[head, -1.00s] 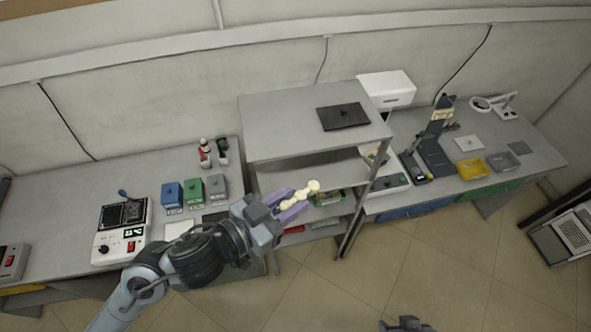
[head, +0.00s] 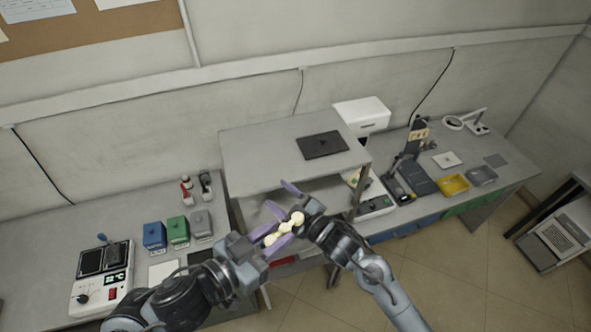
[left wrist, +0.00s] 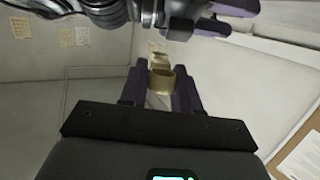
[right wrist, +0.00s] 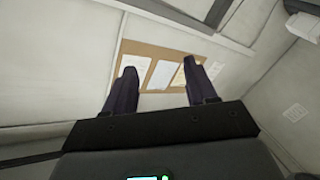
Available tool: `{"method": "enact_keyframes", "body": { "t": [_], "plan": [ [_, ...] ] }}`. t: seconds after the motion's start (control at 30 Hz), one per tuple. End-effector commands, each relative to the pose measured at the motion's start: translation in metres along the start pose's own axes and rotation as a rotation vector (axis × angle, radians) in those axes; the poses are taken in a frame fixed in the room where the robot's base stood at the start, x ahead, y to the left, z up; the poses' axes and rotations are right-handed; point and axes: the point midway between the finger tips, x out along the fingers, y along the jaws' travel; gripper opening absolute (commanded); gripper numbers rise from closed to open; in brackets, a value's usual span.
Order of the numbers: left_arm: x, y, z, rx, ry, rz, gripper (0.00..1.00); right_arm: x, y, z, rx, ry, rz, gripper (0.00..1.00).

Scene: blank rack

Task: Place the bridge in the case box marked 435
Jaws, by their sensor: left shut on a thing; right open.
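The bridge (head: 285,232) is a cream-gold chain of rounded teeth. My left gripper (head: 276,236) is shut on it and holds it up in front of the shelf unit. In the left wrist view the bridge (left wrist: 160,80) shows gold between the left fingers. My right gripper (head: 279,196) is open and empty, just above and beside the bridge; its purple fingers also show at the top of the left wrist view (left wrist: 224,16). Blue (head: 154,235), green (head: 178,231) and grey (head: 201,222) boxes stand on the left bench. Their markings are too small to read.
The grey shelf unit (head: 255,150) stands behind the grippers, with a dark plate (head: 322,145) on top. A heater-like device (head: 102,278) is on the left bench. Yellow (head: 453,184) and grey (head: 482,176) trays lie on the right bench.

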Motion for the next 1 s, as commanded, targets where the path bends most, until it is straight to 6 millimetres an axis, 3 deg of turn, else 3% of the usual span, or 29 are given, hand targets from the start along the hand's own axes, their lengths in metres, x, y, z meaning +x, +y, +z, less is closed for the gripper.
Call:
{"method": "enact_keyframes", "body": {
  "t": [0.2,0.3,0.37,0.5,0.6,0.8,0.9,1.0],
  "plan": [
    [0.0,0.0,0.0,0.0,0.0,0.0,0.02,0.035,0.033,-0.038,-0.198,0.24,-0.115,0.56],
    [0.0,0.0,0.0,0.0,0.0,0.0,0.02,0.045,0.034,-0.065,-0.264,0.336,-0.202,0.56],
    [0.0,0.0,0.0,0.0,0.0,0.0,0.02,0.052,0.022,-0.086,-0.296,0.383,-0.281,0.56],
    [0.0,0.0,0.0,0.0,0.0,0.0,0.02,0.061,-0.029,-0.135,-0.362,0.434,-0.521,0.56],
    [0.0,0.0,0.0,0.0,0.0,0.0,0.02,0.059,-0.063,-0.153,-0.417,0.42,-0.696,0.56],
    [0.0,0.0,0.0,0.0,0.0,0.0,0.02,0.042,-0.103,-0.157,-0.542,0.279,-1.015,0.56],
    [0.0,0.0,0.0,0.0,0.0,0.0,0.02,0.029,-0.104,-0.146,-0.606,0.15,-1.144,0.56],
    [0.0,0.0,0.0,0.0,0.0,0.0,0.02,0.015,-0.091,-0.132,-0.666,-0.015,-1.243,0.56]
  ]
}}
